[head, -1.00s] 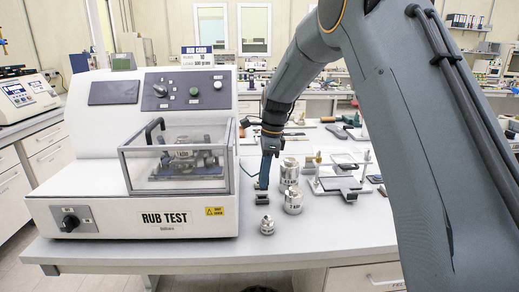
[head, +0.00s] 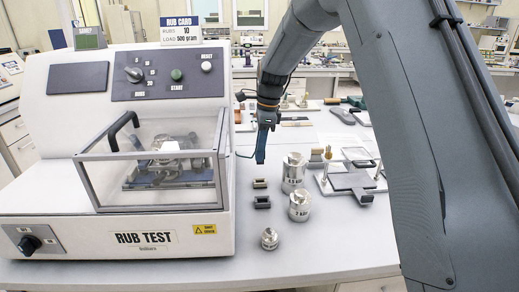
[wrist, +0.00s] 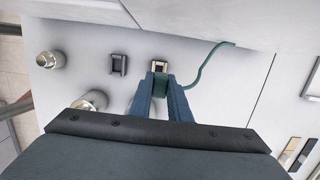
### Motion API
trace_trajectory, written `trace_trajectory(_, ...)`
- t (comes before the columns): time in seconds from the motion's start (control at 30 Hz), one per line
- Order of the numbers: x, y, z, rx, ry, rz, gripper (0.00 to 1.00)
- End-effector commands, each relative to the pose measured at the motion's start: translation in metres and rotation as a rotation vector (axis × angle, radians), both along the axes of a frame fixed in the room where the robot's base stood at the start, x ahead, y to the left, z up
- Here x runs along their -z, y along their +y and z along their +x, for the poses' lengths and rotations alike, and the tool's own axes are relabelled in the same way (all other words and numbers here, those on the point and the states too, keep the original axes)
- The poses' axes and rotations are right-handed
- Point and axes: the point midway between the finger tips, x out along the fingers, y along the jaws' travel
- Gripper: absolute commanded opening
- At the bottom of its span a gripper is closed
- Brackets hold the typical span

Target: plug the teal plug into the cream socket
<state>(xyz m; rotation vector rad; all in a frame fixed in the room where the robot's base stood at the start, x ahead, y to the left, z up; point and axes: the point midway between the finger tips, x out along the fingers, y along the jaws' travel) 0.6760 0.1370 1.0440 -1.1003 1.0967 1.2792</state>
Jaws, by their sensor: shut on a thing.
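My gripper (wrist: 160,80) is shut on the teal plug (wrist: 160,84); its fingers point down at the table. A teal cord (wrist: 207,62) runs from the plug toward the upper right in the wrist view. The cream socket (wrist: 159,66) lies just beyond the fingertips there, its slot showing. In the head view my gripper (head: 260,158) is above and behind the cream socket (head: 260,183), with a gap showing between them. The plug is hard to make out in the head view.
A dark grey socket (head: 262,202) stands beside the cream one. Metal weights (head: 299,203) stand to their right, with a small weight (head: 269,239) in front. The rub test machine (head: 145,170) is close on the left. A flat fixture (head: 352,178) lies at right.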

Motion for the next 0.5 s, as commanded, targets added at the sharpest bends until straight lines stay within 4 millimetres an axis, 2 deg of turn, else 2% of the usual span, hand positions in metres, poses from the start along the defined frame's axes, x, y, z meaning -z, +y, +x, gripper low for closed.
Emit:
trace_trajectory(0.4, -0.0012, 0.0015, -0.0004, 0.000, 0.000, 0.006, 0.00)
trace_trajectory(0.5, 0.0075, 0.0014, 0.0003, 0.000, 0.000, 0.005, 0.00)
